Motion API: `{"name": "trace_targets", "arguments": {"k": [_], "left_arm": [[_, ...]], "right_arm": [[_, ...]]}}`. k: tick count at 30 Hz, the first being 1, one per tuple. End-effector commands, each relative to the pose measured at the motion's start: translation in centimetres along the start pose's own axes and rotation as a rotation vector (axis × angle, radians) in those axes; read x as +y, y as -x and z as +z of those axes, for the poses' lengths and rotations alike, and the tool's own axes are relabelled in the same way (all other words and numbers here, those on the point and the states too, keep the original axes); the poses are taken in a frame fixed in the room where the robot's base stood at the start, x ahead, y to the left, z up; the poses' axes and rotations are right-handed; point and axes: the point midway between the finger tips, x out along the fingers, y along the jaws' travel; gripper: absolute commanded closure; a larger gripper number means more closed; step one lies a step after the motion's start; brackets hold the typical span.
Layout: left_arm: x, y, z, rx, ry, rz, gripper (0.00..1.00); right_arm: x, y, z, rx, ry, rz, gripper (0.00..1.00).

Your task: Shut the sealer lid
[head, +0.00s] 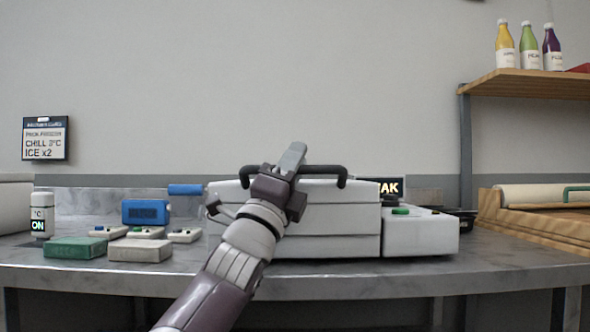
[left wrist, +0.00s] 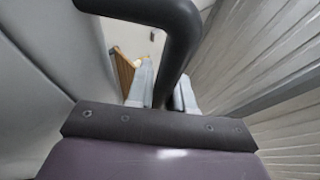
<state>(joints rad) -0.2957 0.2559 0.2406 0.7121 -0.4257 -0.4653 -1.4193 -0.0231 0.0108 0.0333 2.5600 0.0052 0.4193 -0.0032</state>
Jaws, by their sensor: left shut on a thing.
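The sealer (head: 335,243) is a white box on the counter, with horizontal seams across its front. Its lid (head: 345,192) is the upper part, with a dark bar handle (head: 325,170) along the top. I cannot tell how far the lid is open. My left gripper (head: 291,159) is at the left part of the handle, and my arm covers the sealer's left front. In the left wrist view the dark handle (left wrist: 181,45) runs down between the fingers of the gripper (left wrist: 162,92), which is shut on it. My right gripper is not in view.
A white side unit (head: 425,235) with a green button adjoins the sealer's right. Green (head: 77,248) and grey (head: 140,250) blocks, a blue box (head: 146,212) and a white canister (head: 42,215) stand at left. A wooden board (head: 535,225) lies at right, below a bottle shelf (head: 530,84).

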Motion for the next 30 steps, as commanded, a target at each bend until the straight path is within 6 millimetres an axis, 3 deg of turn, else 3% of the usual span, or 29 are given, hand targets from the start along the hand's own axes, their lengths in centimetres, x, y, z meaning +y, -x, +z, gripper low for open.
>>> {"name": "trace_targets", "arguments": {"k": [11,12,23,30], "left_arm": [[0.6,0.2,-0.3,0.005,0.002,0.009,1.00],[0.7,0.2,-0.3,0.005,0.002,0.010,0.73],[0.5,0.5,-0.2,0.003,0.001,0.006,0.73],[0.6,4.2,-0.2,0.002,0.001,0.008,0.73]], "right_arm": [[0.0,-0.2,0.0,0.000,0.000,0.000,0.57],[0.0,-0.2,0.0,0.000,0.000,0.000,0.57],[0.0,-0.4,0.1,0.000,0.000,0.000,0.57],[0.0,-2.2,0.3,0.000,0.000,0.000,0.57]]}}
